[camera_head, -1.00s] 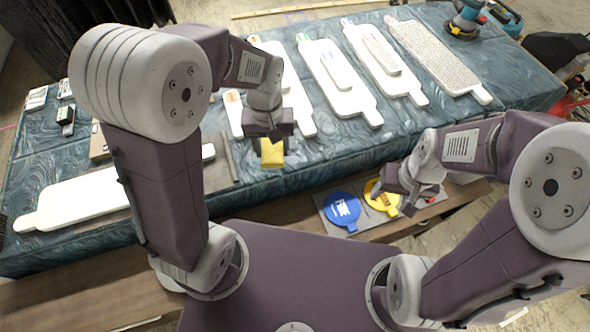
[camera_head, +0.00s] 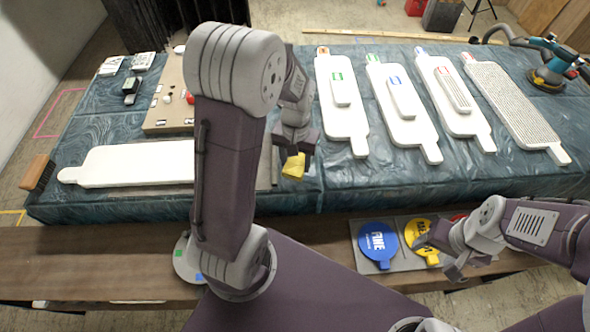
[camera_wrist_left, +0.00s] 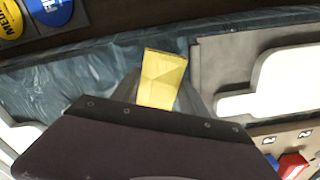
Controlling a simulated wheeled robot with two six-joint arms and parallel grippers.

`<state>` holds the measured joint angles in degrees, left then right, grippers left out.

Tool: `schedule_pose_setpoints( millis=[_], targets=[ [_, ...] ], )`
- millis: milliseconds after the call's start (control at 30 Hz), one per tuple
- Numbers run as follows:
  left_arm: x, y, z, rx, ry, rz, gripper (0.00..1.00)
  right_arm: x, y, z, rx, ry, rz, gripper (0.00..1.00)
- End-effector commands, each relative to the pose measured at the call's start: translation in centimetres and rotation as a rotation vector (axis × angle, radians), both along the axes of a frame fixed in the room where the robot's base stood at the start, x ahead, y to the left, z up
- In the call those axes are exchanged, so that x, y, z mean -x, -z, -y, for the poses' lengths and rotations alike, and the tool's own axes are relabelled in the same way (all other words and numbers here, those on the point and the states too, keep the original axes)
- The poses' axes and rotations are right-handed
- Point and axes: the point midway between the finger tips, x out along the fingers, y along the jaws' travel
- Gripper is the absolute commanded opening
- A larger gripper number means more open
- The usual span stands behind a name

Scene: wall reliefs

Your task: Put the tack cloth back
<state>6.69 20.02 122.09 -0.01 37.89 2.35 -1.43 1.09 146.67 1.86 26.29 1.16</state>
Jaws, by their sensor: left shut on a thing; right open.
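The yellow tack cloth (camera_head: 293,167) hangs from my left gripper (camera_head: 296,151), above the near part of the blue-green covered table. In the left wrist view the cloth (camera_wrist_left: 163,78) is a folded yellow piece standing out from between the fingers, which are mostly hidden behind my dark gripper body. My right gripper (camera_head: 452,262) is open over the front ledge, beside the yellow disc (camera_head: 420,238), and part of it overlaps that disc in the picture.
Several white paddle-shaped boards (camera_head: 342,115) lie across the table (camera_head: 225,60). Another white board (camera_head: 130,165) lies at the left, near a tool panel (camera_head: 165,110). A blue disc (camera_head: 377,242) sits on the wooden ledge (camera_head: 90,262). A sander (camera_head: 548,75) stands far right.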

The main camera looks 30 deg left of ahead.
Motion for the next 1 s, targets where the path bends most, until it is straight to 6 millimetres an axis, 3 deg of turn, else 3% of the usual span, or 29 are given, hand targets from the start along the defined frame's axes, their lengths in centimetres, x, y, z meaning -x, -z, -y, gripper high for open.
schedule_pose_setpoints(
  millis=[167,300,400,767,800,1000],
  targets=[
    [0.0,0.6,-0.4,0.000,0.001,0.000,0.14,0.0,0.2,0.0,0.000,0.000,0.000,0.63],
    [0.0,3.3,-0.4,0.000,0.001,-0.003,0.14,0.0,0.9,0.0,0.000,0.000,0.000,0.63],
    [0.0,4.2,-0.3,0.000,0.001,-0.001,0.14,0.0,1.0,0.0,0.000,0.000,0.000,0.63],
    [0.0,4.6,-0.3,0.000,0.001,0.000,0.14,0.0,1.2,0.0,0.000,0.000,0.000,0.63],
    [0.0,4.5,-0.3,0.000,0.001,0.001,0.60,0.0,1.1,0.0,0.000,0.000,0.000,0.63],
    [0.0,4.5,-0.3,0.000,0.001,0.001,0.61,0.0,1.1,0.0,0.000,0.000,0.000,0.63]
  ],
)
